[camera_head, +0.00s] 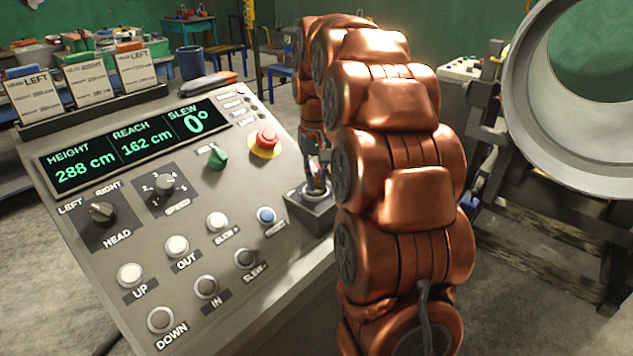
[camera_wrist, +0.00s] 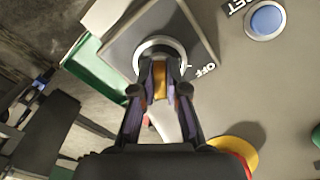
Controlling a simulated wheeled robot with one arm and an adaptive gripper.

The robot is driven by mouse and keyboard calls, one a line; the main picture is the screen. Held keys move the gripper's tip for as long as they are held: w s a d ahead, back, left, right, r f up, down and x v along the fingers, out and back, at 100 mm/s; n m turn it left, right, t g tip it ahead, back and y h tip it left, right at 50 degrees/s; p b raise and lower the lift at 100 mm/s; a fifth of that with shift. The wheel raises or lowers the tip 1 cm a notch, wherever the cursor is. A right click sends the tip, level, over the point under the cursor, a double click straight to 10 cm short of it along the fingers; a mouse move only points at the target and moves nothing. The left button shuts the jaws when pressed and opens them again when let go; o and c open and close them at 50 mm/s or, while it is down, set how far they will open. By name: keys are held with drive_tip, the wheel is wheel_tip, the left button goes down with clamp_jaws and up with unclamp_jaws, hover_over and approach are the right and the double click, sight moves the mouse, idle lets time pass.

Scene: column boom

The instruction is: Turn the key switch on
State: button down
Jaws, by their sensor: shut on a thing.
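The key switch is a round metal ring (camera_wrist: 146,52) on a raised grey box (camera_wrist: 122,42) at the panel's right edge. The box also shows in the head view (camera_head: 310,217), partly behind my arm. My gripper (camera_wrist: 160,88) is shut on the key (camera_wrist: 160,78), a brass-coloured piece between its fingertips, right at the ring. An OFF label (camera_wrist: 202,71) shows beside the ring, to the right in the wrist view. The fingers hide the lower part of the ring. In the head view my gripper (camera_head: 316,187) comes down on the switch from above.
The sloping panel carries a lit display (camera_head: 130,145) reading height 288 cm, reach 162 cm, slew 0°. A red emergency button (camera_head: 267,139), green knob (camera_head: 217,157) and blue button (camera_head: 266,215) sit near the switch. A large metal pipe (camera_head: 520,90) stands at right.

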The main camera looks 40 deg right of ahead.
sight(316, 177)
drive_tip(key=shift+m, duration=0.5)
drive_tip(key=c, duration=1.2)
unclamp_jaws()
drive_tip(key=shift+r, duration=0.15)
drive_tip(key=shift+r, duration=3.55)
drive_tip(key=shift+a+r, duration=0.1)
